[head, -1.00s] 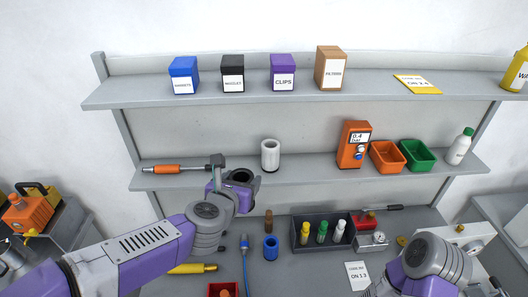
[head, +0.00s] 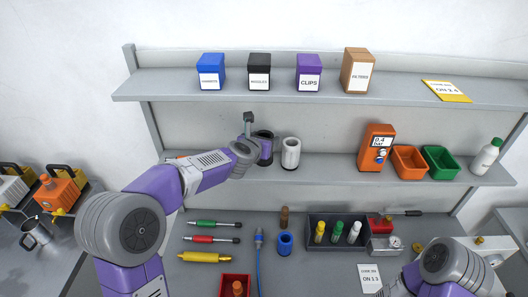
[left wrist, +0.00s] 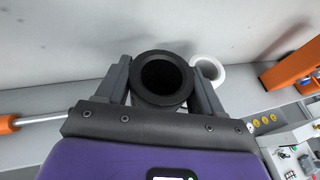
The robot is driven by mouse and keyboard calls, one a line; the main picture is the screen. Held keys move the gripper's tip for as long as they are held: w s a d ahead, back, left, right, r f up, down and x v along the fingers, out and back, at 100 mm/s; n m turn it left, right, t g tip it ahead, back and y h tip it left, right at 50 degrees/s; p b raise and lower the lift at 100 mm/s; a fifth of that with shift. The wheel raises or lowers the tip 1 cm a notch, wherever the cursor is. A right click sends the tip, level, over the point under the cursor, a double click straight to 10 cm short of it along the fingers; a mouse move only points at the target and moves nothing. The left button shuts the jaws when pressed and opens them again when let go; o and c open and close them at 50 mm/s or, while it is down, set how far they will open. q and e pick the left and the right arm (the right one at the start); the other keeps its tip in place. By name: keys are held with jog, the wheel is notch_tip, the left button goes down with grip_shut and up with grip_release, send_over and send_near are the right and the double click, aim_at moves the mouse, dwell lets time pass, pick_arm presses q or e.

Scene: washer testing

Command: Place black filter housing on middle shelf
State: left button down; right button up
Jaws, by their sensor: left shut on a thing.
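The black filter housing (head: 264,135) is an open-topped cylinder, upright beside a white cylinder on the middle shelf (head: 335,167). My left gripper (head: 262,148) is around it; in the left wrist view, my left gripper's two fingers (left wrist: 162,92) are shut on either side of the housing's black rim (left wrist: 162,57). Its base is partly hidden, so I cannot tell whether it touches the shelf. My right arm is at the lower right of the head view; its gripper does not show.
The white cylinder (head: 290,153) stands close to the right of the housing. Further right are an orange gauge box (head: 376,148), an orange bin (head: 409,163), a green bin (head: 441,162) and a white bottle (head: 486,157). Shelf between white cylinder and gauge box is clear.

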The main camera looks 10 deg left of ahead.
pick_arm(q)
notch_tip(320, 180, down, 4)
jog(key=shift+r+b, duration=0.1)
jog(key=shift+b, duration=0.8)
pick_arm(e)
notch_tip(320, 180, down, 2)
jog(key=shift+f, duration=0.1)
pick_arm(q)
jog(key=shift+w+f, duration=0.25)
jog(key=shift+f, duration=0.05)
pick_arm(e)
jog(key=shift+r, duration=0.2)
pick_arm(q)
jog(key=shift+f, duration=0.2)
pick_arm(e)
jog(key=shift+f, duration=0.3)
pick_arm(q)
jog(key=shift+c, duration=0.7)
grip_release()
jog(key=shift+s, duration=0.1)
pick_arm(e)
jog(key=shift+r, duration=0.1)
jog(key=shift+r, duration=0.1)
